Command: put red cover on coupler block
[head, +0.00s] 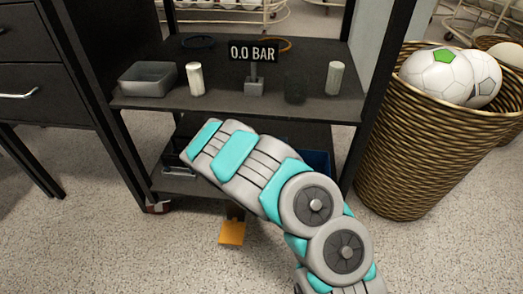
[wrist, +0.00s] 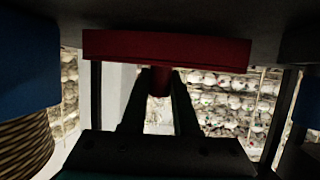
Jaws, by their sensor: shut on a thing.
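In the wrist view, my gripper (wrist: 161,88) is shut on the narrow stem of a red cover (wrist: 165,47). The cover's wide flat part lies just beyond the fingertips, across the picture. A dark surface lies along the top edge, close to the cover; I cannot tell whether they touch. In the head view my arm reaches to the lower part of the black shelf unit, and its links hide my gripper and the cover. I cannot pick out the coupler block with certainty in either view.
The black shelf (head: 225,100) holds a grey tray (head: 148,80), a white cylinder (head: 195,78), another cylinder (head: 335,78) and a "0.0 BAR" display (head: 253,51). A blue bin (head: 319,162) sits below. An orange pedal (head: 232,233) is on the floor. A wicker basket (head: 410,150) stands right.

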